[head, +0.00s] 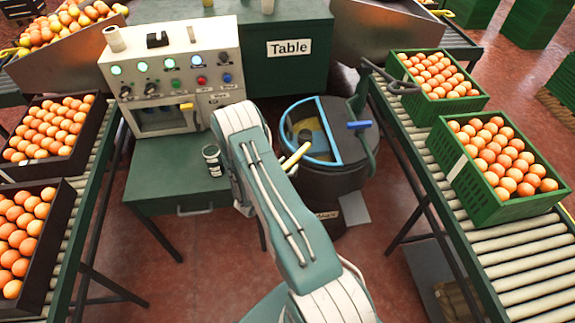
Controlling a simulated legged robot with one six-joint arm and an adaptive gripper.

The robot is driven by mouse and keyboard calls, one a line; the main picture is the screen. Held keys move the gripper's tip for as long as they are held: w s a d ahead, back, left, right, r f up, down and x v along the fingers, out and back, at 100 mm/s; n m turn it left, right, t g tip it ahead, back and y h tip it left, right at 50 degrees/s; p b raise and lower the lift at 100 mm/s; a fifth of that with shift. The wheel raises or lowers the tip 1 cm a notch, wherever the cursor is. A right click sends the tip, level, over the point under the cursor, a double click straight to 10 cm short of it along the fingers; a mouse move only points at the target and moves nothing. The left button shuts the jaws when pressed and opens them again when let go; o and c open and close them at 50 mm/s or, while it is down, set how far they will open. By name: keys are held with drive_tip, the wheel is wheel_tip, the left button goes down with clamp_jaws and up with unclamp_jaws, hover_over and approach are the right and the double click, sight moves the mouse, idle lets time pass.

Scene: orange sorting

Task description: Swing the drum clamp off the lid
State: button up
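The dark drum (335,182) stands on the floor right of centre. Its top shows a blue-rimmed opening, partly uncovered, with a dark interior and something yellowish inside. A dark green curved bracket with a blue handle (359,125) stands at the drum's right side and reaches to its rim; it may be the clamp, but I cannot tell whether it presses on the lid. My arm rises through the middle of the view and covers the drum's left side.
Roller conveyors run on both sides. Green crates (492,200) of oranges sit on the right, dark crates (60,165) on the left.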

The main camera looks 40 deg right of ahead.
clamp_jaws()
drive_tip(key=shift+w+m+g, duration=0.15)
drive_tip(key=shift+m+g, duration=0.15)
drive_tip(key=shift+g, duration=0.1)
drive_tip(key=m+g, duration=0.1)
drive_tip(key=g, duration=0.1)
drive_tip(key=w+m+g, duration=0.1)
drive_tip(key=shift+g, duration=0.4)
drive_tip(key=shift+w+d+m+g+y, duration=0.1)
drive_tip(key=shift+w+m+g+y, duration=0.1)
drive_tip(key=shift+m+g, duration=0.8)
drive_tip(key=shift+w+d+m+g+y, duration=0.15)
drive_tip(key=shift+m+g, duration=0.55)
drive_tip(key=shift+g, duration=0.6)
drive_tip(key=shift+a+g, duration=0.1)
drive_tip(key=shift+g, duration=0.2)
drive_tip(key=shift+o, duration=0.6)
unclamp_jaws()
